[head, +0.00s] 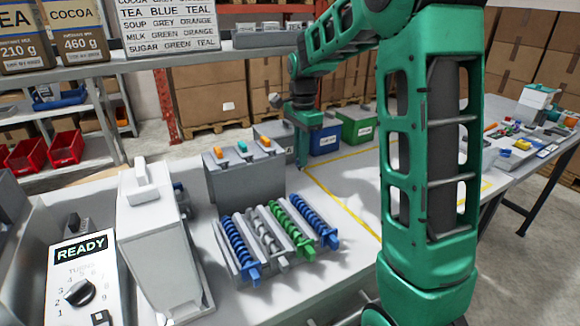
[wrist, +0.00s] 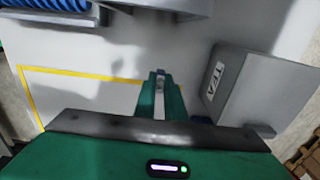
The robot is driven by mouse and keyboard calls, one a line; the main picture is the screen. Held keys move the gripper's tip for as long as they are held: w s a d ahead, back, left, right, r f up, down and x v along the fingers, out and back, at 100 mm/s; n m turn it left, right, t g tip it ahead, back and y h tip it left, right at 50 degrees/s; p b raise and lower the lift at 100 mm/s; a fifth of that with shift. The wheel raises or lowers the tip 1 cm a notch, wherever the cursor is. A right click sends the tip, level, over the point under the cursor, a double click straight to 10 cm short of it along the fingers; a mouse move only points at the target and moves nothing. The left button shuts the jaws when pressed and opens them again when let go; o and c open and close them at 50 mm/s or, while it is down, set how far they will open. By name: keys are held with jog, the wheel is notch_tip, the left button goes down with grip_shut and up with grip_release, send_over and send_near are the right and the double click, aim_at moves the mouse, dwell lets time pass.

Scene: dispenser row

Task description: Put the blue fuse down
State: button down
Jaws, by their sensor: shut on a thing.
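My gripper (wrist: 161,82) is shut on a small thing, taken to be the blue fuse. Only a thin pale sliver of it shows between the green fingers in the wrist view, so its colour is not clear. In the head view my gripper (head: 303,160) points down over the white table, right of the grey fuse box (head: 245,180) and near the yellow-taped area. The fuse box has an orange, a teal and another orange piece on top. I cannot tell whether the held thing touches the table.
A grey box labelled TEA (wrist: 262,92) stands close beside my gripper. A blue box (head: 325,141) and a green box (head: 358,127) stand behind. Blue, grey and green coils (head: 272,235) lie in front. The yellow-taped area (head: 345,205) looks clear where visible.

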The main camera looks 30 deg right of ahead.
jog(key=shift+w+a, duration=0.45)
jog(key=shift+a, duration=0.25)
jog(key=shift+w+a+f, duration=0.1)
jog(key=shift+a+f, duration=0.1)
jog(key=shift+f, duration=1.55)
jog(key=c, duration=1.8)
grip_release()
jog(key=shift+f, duration=0.1)
jog(key=shift+c, duration=0.2)
notch_tip(320, 180, up, 12)
